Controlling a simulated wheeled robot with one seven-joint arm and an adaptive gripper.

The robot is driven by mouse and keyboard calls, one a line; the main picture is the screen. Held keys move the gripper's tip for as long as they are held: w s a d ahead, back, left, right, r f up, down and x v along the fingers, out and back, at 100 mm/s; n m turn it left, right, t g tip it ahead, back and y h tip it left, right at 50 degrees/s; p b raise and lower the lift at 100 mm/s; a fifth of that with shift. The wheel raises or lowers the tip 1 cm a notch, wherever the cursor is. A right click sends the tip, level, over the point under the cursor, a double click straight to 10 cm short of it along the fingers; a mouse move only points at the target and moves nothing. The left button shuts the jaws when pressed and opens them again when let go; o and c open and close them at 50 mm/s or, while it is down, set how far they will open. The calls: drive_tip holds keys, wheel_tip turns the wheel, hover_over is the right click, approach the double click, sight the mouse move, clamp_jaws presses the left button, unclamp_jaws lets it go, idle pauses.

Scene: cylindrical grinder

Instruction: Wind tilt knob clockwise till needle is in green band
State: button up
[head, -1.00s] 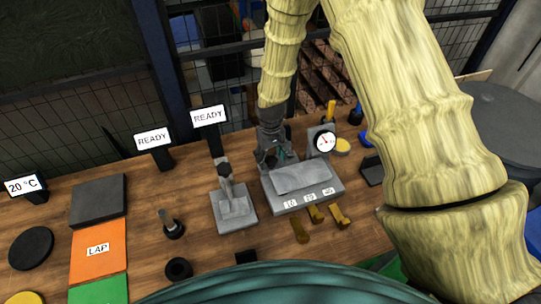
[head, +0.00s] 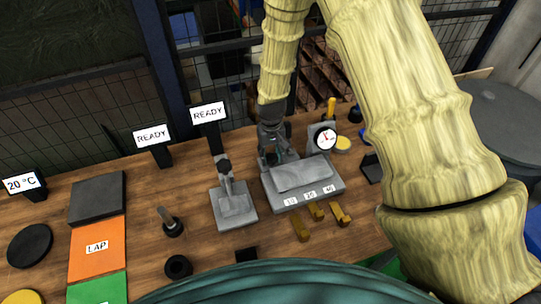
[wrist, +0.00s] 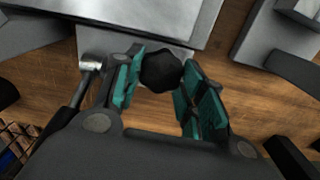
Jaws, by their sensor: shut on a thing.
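A black lobed tilt knob (wrist: 161,70) sits between the teal pads of my gripper (wrist: 158,82) in the wrist view. The pads touch its sides, and my gripper is shut on it. In the head view my gripper (head: 273,156) points down at the back left of the grey fixture (head: 303,180) and hides the knob there. A round white dial gauge (head: 325,139) stands at the fixture's back right. Its red needle points nearly straight up. I cannot make out a green band at this size.
Brass blocks (head: 318,212) lie in front of the fixture. A grey stand (head: 233,205) is left of it, with a READY sign (head: 208,113) behind. A yellow-handled tool (head: 331,108) stands behind the gauge. An orange LAP mat (head: 97,265) lies at the left. Wire fencing runs behind the bench.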

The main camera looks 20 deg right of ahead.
sight(271, 156)
drive_tip(key=shift+m, duration=1.3)
drive_tip(key=o, duration=1)
drive_tip(key=shift+r, duration=0.1)
wheel_tip(271, 156, up, 12)
drive_tip(key=shift+f, duration=0.1)
